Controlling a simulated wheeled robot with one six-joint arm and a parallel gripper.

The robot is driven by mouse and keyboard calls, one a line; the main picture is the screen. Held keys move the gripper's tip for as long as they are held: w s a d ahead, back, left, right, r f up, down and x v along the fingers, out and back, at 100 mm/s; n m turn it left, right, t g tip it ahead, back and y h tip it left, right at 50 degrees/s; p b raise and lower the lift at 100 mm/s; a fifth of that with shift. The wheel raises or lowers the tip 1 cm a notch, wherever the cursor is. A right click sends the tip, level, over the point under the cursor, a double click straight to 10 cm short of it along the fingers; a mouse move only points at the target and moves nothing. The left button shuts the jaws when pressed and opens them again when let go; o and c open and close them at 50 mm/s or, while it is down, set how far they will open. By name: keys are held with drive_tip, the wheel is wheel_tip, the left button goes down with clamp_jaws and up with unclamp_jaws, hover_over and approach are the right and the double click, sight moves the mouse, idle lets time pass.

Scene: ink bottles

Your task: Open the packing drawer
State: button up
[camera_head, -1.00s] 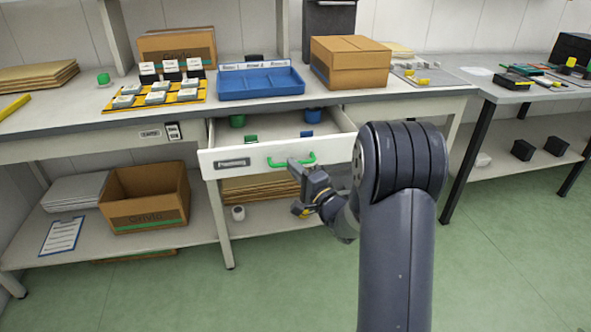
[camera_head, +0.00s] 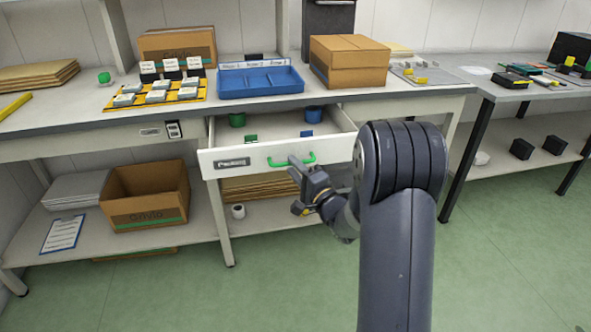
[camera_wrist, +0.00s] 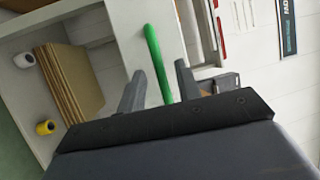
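The packing drawer (camera_head: 222,153) under the middle of the bench is pulled out, with its inside showing from above. Its white front carries a dark label and a green bar handle (camera_head: 278,164). My gripper (camera_head: 292,163) is at the handle, in front of the drawer. In the wrist view the green handle (camera_wrist: 157,62) runs between the two spread fingers of my gripper (camera_wrist: 160,78), with a gap visible on the left finger's side. The fingers look open around the bar. Whether either finger touches it is unclear.
Inside the drawer are a green cup (camera_head: 237,120), a blue cup (camera_head: 313,114) and small green and blue pieces. A blue tray (camera_head: 259,92) and a closed carton (camera_head: 349,68) stand on the bench above. An open carton (camera_head: 118,196) is on the lower shelf. Green floor is clear in front.

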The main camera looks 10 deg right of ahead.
drive_tip(key=p+v, duration=0.1)
drive_tip(key=v, duration=0.9)
drive_tip(key=shift+s, duration=0.35)
drive_tip(key=shift+d, duration=0.15)
drive_tip(key=b+x, duration=0.1)
drive_tip(key=x, duration=1.1)
drive_tip(key=shift+d, duration=0.25)
